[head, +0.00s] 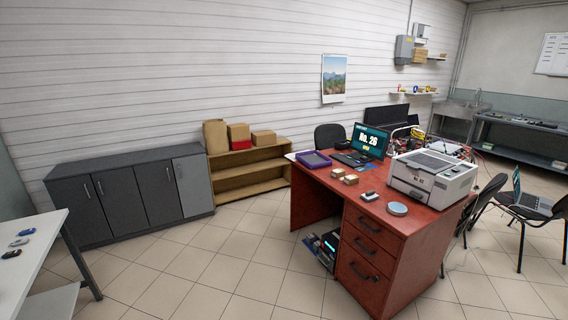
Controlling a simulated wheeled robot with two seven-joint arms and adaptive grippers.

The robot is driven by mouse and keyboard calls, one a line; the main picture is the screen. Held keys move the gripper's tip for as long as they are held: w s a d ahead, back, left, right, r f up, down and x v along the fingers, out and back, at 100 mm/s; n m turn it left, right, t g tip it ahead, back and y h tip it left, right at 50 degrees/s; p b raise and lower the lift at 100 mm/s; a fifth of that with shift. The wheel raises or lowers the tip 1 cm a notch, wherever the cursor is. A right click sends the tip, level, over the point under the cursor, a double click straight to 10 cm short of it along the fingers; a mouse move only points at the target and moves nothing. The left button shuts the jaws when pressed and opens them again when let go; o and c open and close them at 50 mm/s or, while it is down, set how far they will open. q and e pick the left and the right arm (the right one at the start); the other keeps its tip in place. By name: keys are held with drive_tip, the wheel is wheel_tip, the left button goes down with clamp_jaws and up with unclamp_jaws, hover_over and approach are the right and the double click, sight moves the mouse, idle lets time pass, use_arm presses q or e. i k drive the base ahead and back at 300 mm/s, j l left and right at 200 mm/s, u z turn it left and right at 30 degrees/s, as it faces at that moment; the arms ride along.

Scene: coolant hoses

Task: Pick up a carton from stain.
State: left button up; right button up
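Two small light-brown cartons sit close together on the red-brown desk (325,180): one carton (337,173) farther back and a second carton (351,180) nearer. Larger cartons stand on top of the wooden shelf unit (245,176) by the wall: a tall brown one (215,137), a brown-and-red one (239,137) and a low brown one (264,138). I cannot make out a stain in this view. Neither of my grippers is in view.
A white printer (433,178), a laptop (368,146), a purple tray (313,159) and a round light-blue dish (397,209) are on the desk. Chairs (530,210) stand at the right. A white table (30,255) is at the left.

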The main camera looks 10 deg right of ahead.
sight(338, 172)
drive_tip(key=i+z, duration=0.35)
drive_tip(key=i, duration=0.55)
drive_tip(key=i+j, duration=0.1)
drive_tip(key=i, duration=0.85)
drive_tip(key=i+j+z, duration=0.2)
drive_tip(key=i, duration=0.2)
drive_tip(key=i+j+z, duration=0.1)
drive_tip(key=i+z, duration=0.15)
drive_tip(key=i, duration=0.2)
drive_tip(key=i+j+z, duration=0.2)
drive_tip(key=i, duration=0.2)
